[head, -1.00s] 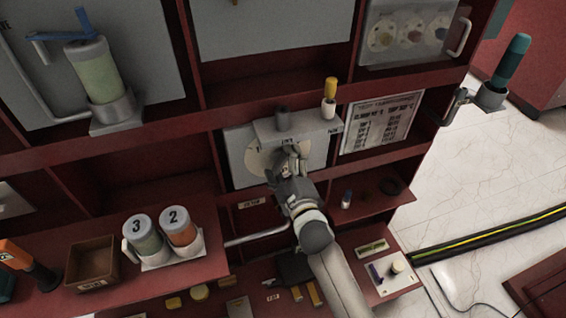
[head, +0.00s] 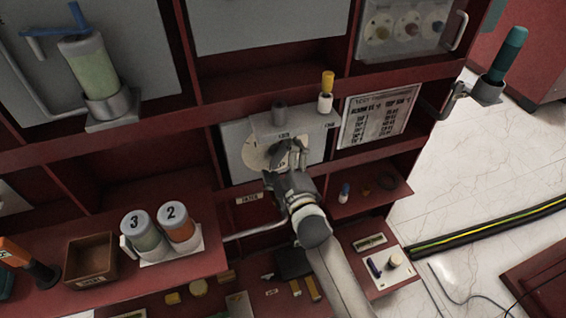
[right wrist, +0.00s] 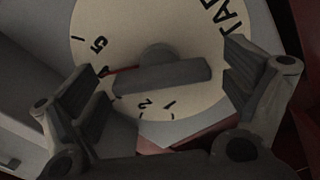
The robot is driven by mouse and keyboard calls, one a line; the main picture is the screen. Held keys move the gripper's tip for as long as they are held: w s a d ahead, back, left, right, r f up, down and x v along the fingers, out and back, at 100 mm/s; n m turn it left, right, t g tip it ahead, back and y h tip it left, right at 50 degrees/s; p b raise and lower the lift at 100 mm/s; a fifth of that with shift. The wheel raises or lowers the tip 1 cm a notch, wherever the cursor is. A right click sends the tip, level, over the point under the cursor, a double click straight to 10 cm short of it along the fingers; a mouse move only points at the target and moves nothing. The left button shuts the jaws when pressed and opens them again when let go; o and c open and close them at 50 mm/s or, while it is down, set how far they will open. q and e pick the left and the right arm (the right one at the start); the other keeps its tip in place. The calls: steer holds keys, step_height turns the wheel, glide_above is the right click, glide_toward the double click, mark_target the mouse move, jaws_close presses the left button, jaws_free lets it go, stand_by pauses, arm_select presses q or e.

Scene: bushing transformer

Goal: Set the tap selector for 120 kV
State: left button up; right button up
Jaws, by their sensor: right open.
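The tap selector is a cream dial (head: 252,155) on a grey panel in the middle of the red cabinet. In the right wrist view the dial (right wrist: 115,40) carries black numbers, including 5 and 2, and part of the word TAP. A grey bar-shaped knob (right wrist: 165,77) crosses its centre, with a red mark near its left end. My right gripper (head: 290,150) is in front of the dial. In the wrist view this gripper (right wrist: 168,88) is open, one finger on each side of the knob, with gaps visible. A printed tap chart (head: 378,116) hangs right of the dial; its values are too blurred to read.
A grey ledge (head: 300,122) with a yellow-topped peg (head: 327,92) juts out just above the dial. Canisters marked 3 and 2 (head: 172,228) and a brown bin (head: 91,260) stand on the lower left shelf. A teal handle (head: 507,55) sticks out at upper right.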

steer(key=v, duration=1.2)
steer(key=s+d+f+m+g+h+p, duration=0.1)
steer(key=s+d+f+m+g, duration=0.2)
steer(key=f, duration=0.8)
steer(key=s+d+f+m+g+h, duration=0.15)
steer(key=s+f, duration=0.25)
steer(key=f, duration=0.7)
steer(key=s+d+f+m+g+h+p, duration=0.1)
steer(key=s+d+f+m+g, duration=0.2)
steer(key=f, duration=0.7)
steer(key=s+d+f+m+g, duration=0.2)
steer(key=s+f, duration=0.4)
steer(key=s, duration=0.4)
steer(key=s+d+f+m+g+h, duration=0.1)
steer(key=s+d+f+g, duration=0.2)
steer(key=s, duration=0.7)
steer(key=s+d+f+m+g+h+p, duration=0.1)
steer(key=s+d+f+m+g, duration=0.1)
steer(key=s+d+f, duration=0.5)
steer(key=s+f+g, duration=0.1)
steer(key=s, duration=0.3)
steer(key=shift+f+m+g, duration=0.35)
